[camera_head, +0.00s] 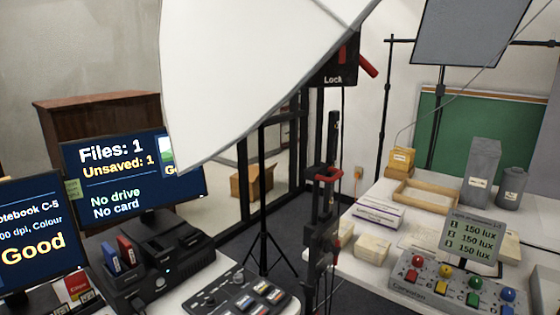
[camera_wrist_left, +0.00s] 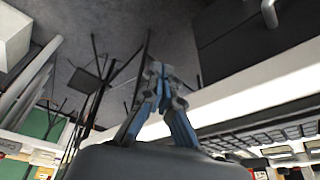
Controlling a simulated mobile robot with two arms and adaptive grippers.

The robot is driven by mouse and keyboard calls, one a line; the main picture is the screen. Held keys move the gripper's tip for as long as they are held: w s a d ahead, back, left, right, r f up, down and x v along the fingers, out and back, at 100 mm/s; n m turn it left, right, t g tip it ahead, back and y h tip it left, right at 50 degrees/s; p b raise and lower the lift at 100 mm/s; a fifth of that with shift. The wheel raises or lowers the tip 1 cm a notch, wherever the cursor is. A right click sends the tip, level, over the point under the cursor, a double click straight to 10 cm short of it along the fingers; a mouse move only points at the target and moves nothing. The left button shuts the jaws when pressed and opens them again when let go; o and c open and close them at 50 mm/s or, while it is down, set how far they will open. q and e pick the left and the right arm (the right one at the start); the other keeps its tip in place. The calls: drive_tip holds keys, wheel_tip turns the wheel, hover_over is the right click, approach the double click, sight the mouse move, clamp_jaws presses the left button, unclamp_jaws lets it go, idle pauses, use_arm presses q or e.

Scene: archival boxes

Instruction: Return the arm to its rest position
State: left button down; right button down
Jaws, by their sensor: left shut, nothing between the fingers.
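My left gripper (camera_wrist_left: 162,74) shows in the left wrist view with its blue and grey fingers drawn together at the tips. Nothing shows between them. Dark floor (camera_wrist_left: 205,50) and thin dark stand legs lie beyond the fingers. A pale table edge (camera_wrist_left: 250,95) runs across behind them to the right. Neither of my arms shows clearly in the head view, and my right gripper is in neither view.
A large white panel (camera_head: 250,60) hangs across the upper middle. A black stand (camera_head: 322,225) with red clamps rises between the left desk with monitors (camera_head: 120,165) and the right white table (camera_head: 345,255), which carries boxes and a control panel (camera_head: 450,285).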

use_arm(q)
drive_tip(key=s+f+g, duration=0.1)
drive_tip(key=s+f, duration=0.1)
drive_tip(key=f, duration=1.1)
drive_tip(key=s+f, duration=0.2)
drive_tip(key=f, duration=1.2)
drive_tip(key=s+a+f+g, duration=0.1)
drive_tip(key=s+a+f, duration=0.2)
drive_tip(key=s+f, duration=0.9)
drive_tip(key=s, duration=0.2)
drive_tip(key=shift+s+f, duration=0.35)
